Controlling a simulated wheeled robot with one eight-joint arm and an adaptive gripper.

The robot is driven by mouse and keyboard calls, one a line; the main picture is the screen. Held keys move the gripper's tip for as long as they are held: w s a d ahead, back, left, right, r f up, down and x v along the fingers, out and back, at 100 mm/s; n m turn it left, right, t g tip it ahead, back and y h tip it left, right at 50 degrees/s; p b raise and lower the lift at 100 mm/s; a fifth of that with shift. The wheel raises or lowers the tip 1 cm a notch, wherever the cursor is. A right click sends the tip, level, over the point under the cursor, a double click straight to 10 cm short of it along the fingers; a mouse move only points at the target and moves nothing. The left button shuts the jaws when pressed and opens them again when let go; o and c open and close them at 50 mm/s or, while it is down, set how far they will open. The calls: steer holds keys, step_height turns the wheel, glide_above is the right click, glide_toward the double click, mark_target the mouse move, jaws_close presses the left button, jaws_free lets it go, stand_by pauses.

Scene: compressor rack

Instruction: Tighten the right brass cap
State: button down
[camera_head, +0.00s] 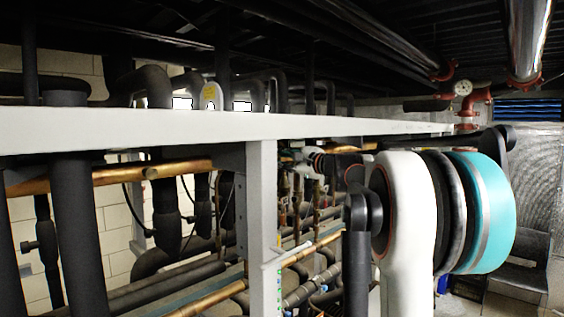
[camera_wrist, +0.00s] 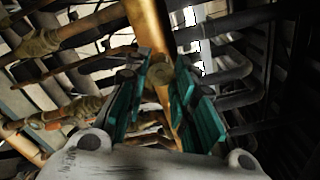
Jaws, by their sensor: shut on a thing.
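In the wrist view a round brass cap (camera_wrist: 158,76) sits between the fingertips of my gripper (camera_wrist: 160,68), in front of a copper pipe (camera_wrist: 150,30). The teal-padded fingers stand on both sides of the cap and are shut on it. The fingers and shade hide part of the cap's sides, so I cannot tell how far it is screwed on. In the head view my gripper is small and dark beyond the white upright, partly behind my arm, and the cap cannot be made out there.
A white horizontal beam (camera_head: 200,127) and a white upright (camera_head: 263,220) stand in front of the pipes. A copper pipe (camera_head: 110,177) runs below the beam at left. Dark insulated pipes (camera_head: 75,220) crowd the rack. A pressure gauge (camera_head: 463,88) is at the back right.

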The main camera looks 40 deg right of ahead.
steer(key=shift+f+m, duration=0.15)
steer(key=shift+m, duration=2.05)
steer(key=c, duration=1.3)
jaws_free()
steer(key=shift+c, duration=0.2)
steer(key=shift+s, duration=0.1)
steer(key=s, duration=1.1)
steer(key=shift+s+d, duration=0.4)
steer(key=shift+d, duration=0.05)
